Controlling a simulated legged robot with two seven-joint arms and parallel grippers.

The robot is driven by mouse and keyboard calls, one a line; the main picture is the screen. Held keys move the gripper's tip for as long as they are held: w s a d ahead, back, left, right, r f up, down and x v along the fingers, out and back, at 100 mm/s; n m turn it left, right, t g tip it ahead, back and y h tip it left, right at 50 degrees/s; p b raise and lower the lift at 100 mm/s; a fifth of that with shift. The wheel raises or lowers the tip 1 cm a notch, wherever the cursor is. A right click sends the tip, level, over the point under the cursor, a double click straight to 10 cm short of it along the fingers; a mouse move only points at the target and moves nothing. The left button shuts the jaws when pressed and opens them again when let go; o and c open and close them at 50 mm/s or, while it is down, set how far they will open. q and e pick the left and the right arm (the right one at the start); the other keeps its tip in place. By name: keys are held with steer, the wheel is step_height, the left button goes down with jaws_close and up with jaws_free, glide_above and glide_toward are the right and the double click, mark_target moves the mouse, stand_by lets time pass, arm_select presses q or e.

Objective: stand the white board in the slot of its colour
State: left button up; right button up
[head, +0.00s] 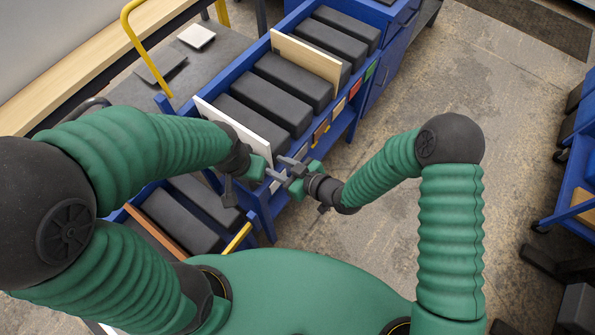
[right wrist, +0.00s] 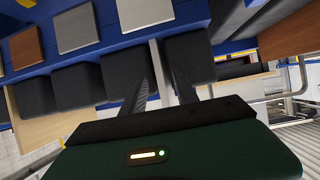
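The white board (head: 232,128) stands on edge between black blocks in the blue rack, in the left middle of the head view. In the right wrist view its pale edge (right wrist: 158,66) shows below a white tag (right wrist: 144,12). How deep it sits is hidden. My right gripper (head: 284,170) is at the board's near end. Its two fingers (right wrist: 167,88) are apart, one on each side of the edge, with a gap visible. My left gripper (head: 254,170) is close beside the right one, near the same board end. Its fingers are partly hidden, and I cannot tell their opening.
A tan board (head: 305,58) stands farther along the rack (head: 345,122). Coloured tags line the rack's side, including brown (right wrist: 26,47) and grey (right wrist: 74,32). A cart with a yellow handle (head: 127,30) is at the upper left. The floor (head: 460,100) to the right is open.

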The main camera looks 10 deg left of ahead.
steer(key=p+v, duration=0.1)
steer(key=v, duration=1.5)
steer(key=shift+s+d, duration=0.15)
steer(key=shift+d, duration=0.15)
steer(key=shift+r, duration=0.15)
